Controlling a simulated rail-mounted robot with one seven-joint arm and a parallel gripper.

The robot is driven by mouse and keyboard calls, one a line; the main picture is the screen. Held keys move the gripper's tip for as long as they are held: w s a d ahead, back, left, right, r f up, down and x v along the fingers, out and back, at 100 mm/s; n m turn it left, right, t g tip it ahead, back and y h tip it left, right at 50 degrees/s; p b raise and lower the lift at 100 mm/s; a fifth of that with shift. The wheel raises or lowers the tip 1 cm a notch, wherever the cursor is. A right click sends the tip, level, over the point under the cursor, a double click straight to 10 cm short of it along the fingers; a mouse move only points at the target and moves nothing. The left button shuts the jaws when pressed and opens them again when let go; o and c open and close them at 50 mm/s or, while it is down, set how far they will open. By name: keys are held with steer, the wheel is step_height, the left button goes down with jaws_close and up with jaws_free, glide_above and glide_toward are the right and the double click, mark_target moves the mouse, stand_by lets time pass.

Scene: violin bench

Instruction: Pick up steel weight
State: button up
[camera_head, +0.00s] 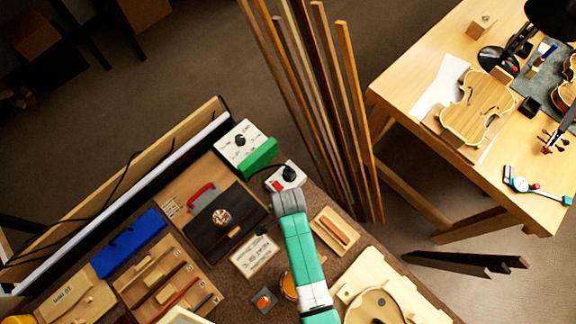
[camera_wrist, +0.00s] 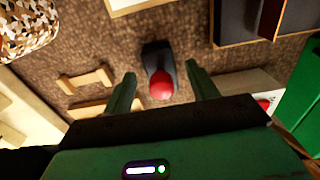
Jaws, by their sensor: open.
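In the wrist view a dark grey block with a round red knob (camera_wrist: 158,68) stands on the brown bench top, between and beyond my fingertips. It is the likeliest steel weight, though no label shows. My gripper (camera_wrist: 163,78) is open and empty, one finger on each side of the block in the picture; I cannot tell the height gap. In the head view a small dark piece with an orange-red top (camera_head: 264,300) lies left of my arm and may be the same block. My gripper is not visible there.
Small wooden pieces (camera_wrist: 86,80) lie left of the block in the wrist view. A patterned round object (camera_wrist: 26,26) is at upper left, a dark divided box (camera_wrist: 262,22) at upper right. In the head view a wooden tray (camera_head: 335,234) and amber jar (camera_head: 290,285) flank my arm.

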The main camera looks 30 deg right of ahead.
steer(key=shift+f, duration=0.65)
steer(key=shift+c, duration=0.2)
steer(key=shift+w, duration=0.1)
jaws_close()
step_height(320, 180, up, 10)
steer(key=shift+r+p, duration=0.1)
steer(key=shift+p, duration=1.1)
